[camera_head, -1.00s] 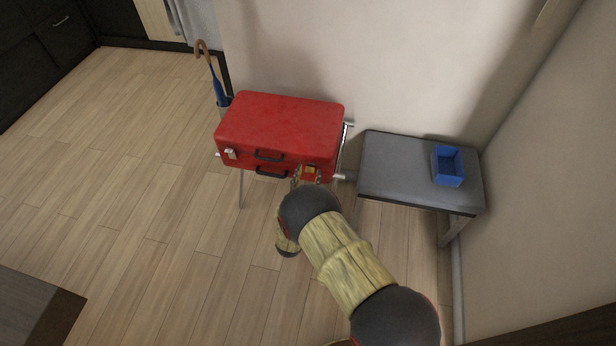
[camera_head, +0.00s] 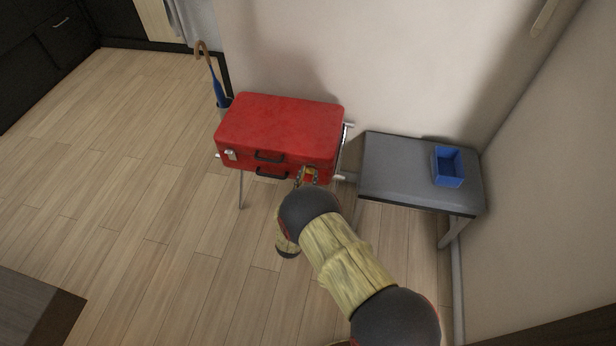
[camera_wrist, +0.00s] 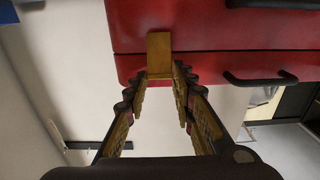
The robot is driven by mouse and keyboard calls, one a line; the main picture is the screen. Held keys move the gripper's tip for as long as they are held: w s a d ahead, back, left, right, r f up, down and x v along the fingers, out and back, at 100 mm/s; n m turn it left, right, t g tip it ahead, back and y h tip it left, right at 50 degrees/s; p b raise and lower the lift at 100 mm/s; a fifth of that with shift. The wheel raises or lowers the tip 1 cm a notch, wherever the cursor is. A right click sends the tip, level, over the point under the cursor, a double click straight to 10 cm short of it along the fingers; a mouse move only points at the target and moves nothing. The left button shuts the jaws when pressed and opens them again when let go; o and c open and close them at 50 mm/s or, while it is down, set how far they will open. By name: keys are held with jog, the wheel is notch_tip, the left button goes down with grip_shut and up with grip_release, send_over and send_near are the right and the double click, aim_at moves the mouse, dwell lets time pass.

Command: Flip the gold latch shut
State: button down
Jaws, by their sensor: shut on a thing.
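The red suitcase (camera_head: 280,125) lies flat on a stand, with a seam along its front side. The gold latch (camera_wrist: 159,52) is on that side and spans the seam in the wrist view; in the head view it is small and partly behind my gripper (camera_head: 306,178). In the wrist view my gripper (camera_wrist: 159,76) has its fingertips on either side of the latch's lower end and is shut on it. The fingers hide part of that end. I cannot tell whether the latch is fastened. A silver latch (camera_head: 231,155) sits at the suitcase's left front corner.
Two black handles, an upper one (camera_head: 269,156) and a lower one (camera_head: 271,173), project left of my gripper. A grey bench (camera_head: 395,165) with a blue open box (camera_head: 447,166) stands right. An umbrella (camera_head: 214,80) stands behind the suitcase. The wooden floor (camera_head: 130,170) at left is clear.

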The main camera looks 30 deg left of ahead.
jog(key=p, duration=0.1)
jog(key=r+g+p, duration=0.1)
jog(key=shift+w+r+p, duration=0.25)
jog(key=shift+w+p, duration=0.1)
jog(key=shift+w+a+r+g+h+p, duration=0.2)
jog(key=shift+w+g+h+p, duration=0.15)
jog(key=shift+g+p, duration=0.6)
jog(key=shift+w+g+p, duration=0.35)
jog(key=shift+g+p, duration=0.3)
jog(key=shift+p, duration=0.05)
jog(key=shift+f, duration=0.1)
jog(key=c, duration=1.5)
grip_release()
jog(key=shift+s, duration=0.1)
jog(key=v, duration=1.1)
jog(key=shift+s, duration=0.35)
